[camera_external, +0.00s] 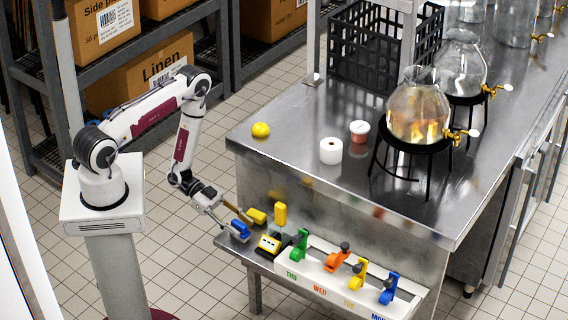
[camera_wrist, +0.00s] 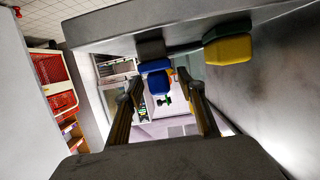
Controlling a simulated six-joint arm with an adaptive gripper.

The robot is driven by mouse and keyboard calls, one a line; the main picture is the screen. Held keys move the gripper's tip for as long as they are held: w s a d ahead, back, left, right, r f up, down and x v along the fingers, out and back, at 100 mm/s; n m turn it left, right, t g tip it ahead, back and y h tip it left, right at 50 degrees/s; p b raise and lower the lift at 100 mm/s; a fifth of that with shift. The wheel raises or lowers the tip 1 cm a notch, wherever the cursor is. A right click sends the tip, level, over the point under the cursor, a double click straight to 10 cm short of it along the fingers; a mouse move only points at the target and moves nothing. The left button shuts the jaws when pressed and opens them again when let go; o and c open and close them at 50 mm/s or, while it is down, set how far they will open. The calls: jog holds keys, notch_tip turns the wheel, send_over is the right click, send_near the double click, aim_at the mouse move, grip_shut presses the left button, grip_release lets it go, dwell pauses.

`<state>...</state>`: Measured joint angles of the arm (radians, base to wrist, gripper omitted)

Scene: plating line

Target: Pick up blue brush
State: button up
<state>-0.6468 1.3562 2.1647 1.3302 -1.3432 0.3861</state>
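A blue object (camera_external: 241,227), which looks like the blue brush, lies at the left end of the low metal shelf. In the wrist view the blue brush (camera_wrist: 157,80) shows ahead of my fingertips, roughly between them, with a dark grey part against it. My gripper (camera_external: 222,213) reaches down just beside the blue brush. In the wrist view my gripper (camera_wrist: 165,90) has its two fingers spread wide with nothing clamped between them. Whether a finger touches the brush I cannot tell.
A yellow object (camera_external: 257,216) lies close beside the brush, and a yellow block (camera_external: 280,213) stands behind. A black-and-yellow device (camera_external: 270,243) and a white rack (camera_external: 322,272) with coloured clips are to the right. The steel table (camera_external: 300,185) rises behind the shelf.

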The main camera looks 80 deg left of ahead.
aim_at(240, 222)
grip_shut()
jog(key=shift+r, duration=0.1)
dwell(0.3)
jog(key=shift+r, duration=4.9)
